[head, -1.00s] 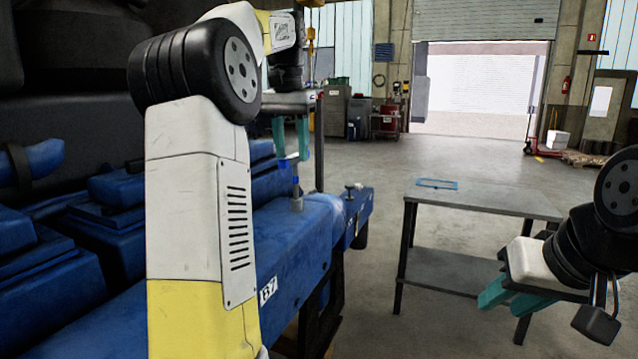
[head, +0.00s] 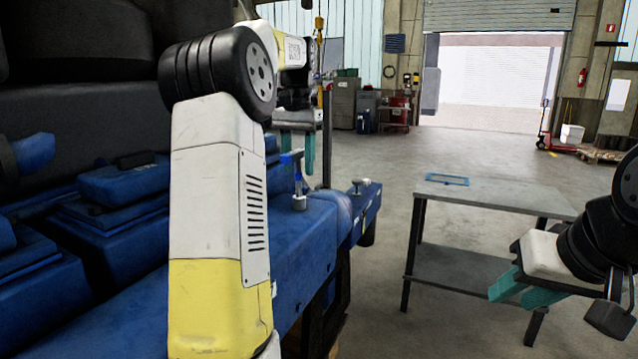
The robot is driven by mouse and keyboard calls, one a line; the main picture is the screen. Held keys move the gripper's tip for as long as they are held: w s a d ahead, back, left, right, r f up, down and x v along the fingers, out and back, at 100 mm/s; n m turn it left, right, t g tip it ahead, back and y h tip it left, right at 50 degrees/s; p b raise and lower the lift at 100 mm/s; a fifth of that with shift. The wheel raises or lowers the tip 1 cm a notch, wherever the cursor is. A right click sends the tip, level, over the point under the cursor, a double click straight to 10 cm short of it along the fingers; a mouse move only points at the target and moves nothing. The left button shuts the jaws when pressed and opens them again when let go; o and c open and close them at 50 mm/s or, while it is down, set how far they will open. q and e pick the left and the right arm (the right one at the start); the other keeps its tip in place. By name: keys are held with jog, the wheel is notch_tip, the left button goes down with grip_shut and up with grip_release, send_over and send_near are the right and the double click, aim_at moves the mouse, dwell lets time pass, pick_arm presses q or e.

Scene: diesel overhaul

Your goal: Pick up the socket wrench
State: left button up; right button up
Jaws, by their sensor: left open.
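The socket wrench (head: 298,184) stands upright on the blue engine block, with a blue handle at its top and a grey socket at its foot. My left gripper (head: 297,162) has its teal fingers apart at the height of the blue handle. One finger shows to the right of the handle; the other is partly hidden behind it. I cannot tell whether the handle lies between the fingers or in front of them. My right gripper (head: 522,295) is open and empty, in front of the grey table's right side.
The blue engine block (head: 312,235) runs along the left, partly covered by my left arm. A grey table (head: 500,198) with a flat blue frame (head: 447,180) on it stands at the right. The floor between engine and table is clear.

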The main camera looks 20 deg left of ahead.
pick_arm(q)
jog(key=shift+f, duration=0.95)
jog(key=shift+c, duration=0.2)
grip_shut()
dwell(0.5)
